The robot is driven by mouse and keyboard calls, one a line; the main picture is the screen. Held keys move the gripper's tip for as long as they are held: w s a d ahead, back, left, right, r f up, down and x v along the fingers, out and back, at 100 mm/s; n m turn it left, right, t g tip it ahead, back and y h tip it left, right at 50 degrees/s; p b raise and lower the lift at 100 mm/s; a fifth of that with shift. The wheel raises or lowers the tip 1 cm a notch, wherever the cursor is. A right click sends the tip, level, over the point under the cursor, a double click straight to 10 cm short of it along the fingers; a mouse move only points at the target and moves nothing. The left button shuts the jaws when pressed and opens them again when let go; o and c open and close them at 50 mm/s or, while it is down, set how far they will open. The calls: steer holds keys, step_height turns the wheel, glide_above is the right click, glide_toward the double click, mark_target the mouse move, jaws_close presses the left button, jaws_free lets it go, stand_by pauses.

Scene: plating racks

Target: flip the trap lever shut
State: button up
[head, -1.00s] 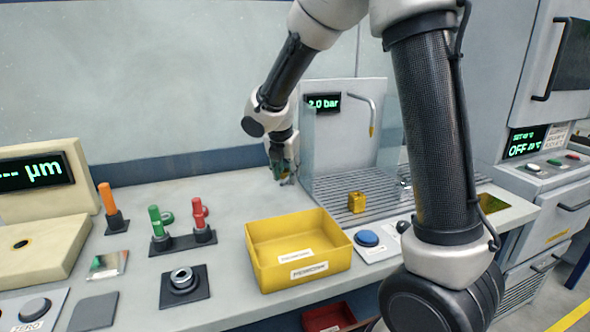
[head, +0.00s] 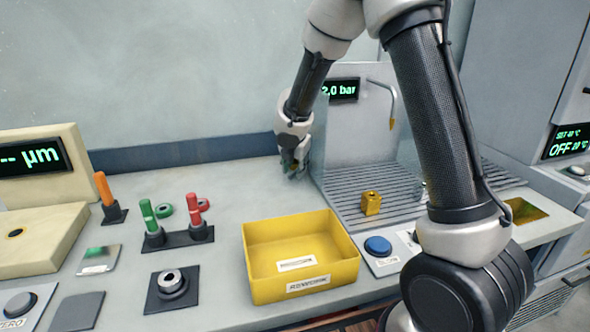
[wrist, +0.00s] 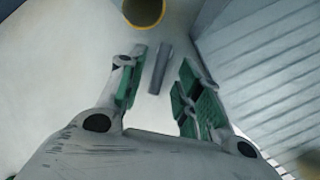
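In the wrist view a slim dark grey bar (wrist: 160,68) lies between and just beyond my fingertips. It may be the trap lever, but I cannot tell for sure. My gripper (wrist: 163,62) has its two green-padded fingers spread apart, with nothing clamped between them. In the head view my gripper (head: 293,168) points down low over the back of the counter, just left of the grooved drain board (head: 345,182). No lever shows clearly there; my gripper and wrist may hide it.
A yellow ring-shaped opening (wrist: 145,10) is beyond the bar. A yellow bin (head: 350,262) stands in front of my gripper. A brass block (head: 371,203) stands on the drain board, with a blue button (head: 377,245) nearer. Red and green pegs (head: 149,216) stand left.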

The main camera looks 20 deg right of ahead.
steer(key=shift+w+f, duration=0.2)
steer(key=shift+f, duration=0.35)
steer(key=shift+c, duration=0.4)
jaws_close()
steer(key=shift+a, duration=0.1)
steer(key=m, duration=0.1)
steer(key=m+h, duration=0.1)
steer(key=m, duration=0.1)
steer(key=shift+w+a+m+g, duration=0.35)
steer(key=shift+w+m+g, duration=0.05)
steer(key=m, duration=0.2)
steer(key=w+m+g+h, duration=0.1)
steer(key=m+h, duration=0.1)
steer(key=m, duration=0.1)
steer(key=shift+w+a+m+g, duration=0.25)
steer(key=shift+m+g, duration=0.05)
steer(key=shift+g, duration=0.1)
